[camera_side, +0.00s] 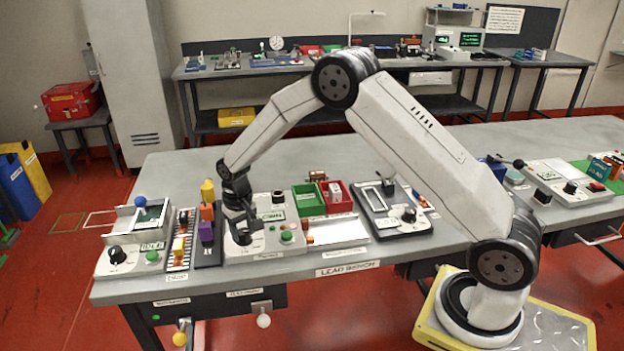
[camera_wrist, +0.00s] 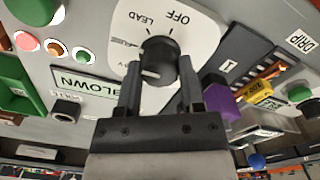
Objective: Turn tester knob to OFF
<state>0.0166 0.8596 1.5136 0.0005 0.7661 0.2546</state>
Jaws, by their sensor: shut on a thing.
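The tester knob (camera_wrist: 158,60) is round and black, on a white dial plate (camera_wrist: 200,35) marked LEAD and OFF, with other marks partly hidden. A white line on the knob's face points to the left in the wrist view, away from OFF. My gripper (camera_wrist: 160,86) has one finger on each side of the knob and is shut on it. In the side view my gripper (camera_side: 241,226) reaches down onto the front left of the grey tester panel (camera_side: 262,249); the knob is mostly hidden by the fingers there.
Left of the tester stands a dark rack with a purple block (camera_side: 206,233) and orange and yellow blocks, close to my gripper. A green button (camera_side: 286,236) sits right of the knob. Green (camera_side: 306,200) and red bins stand behind right. A DRIP unit (camera_side: 150,247) is far left.

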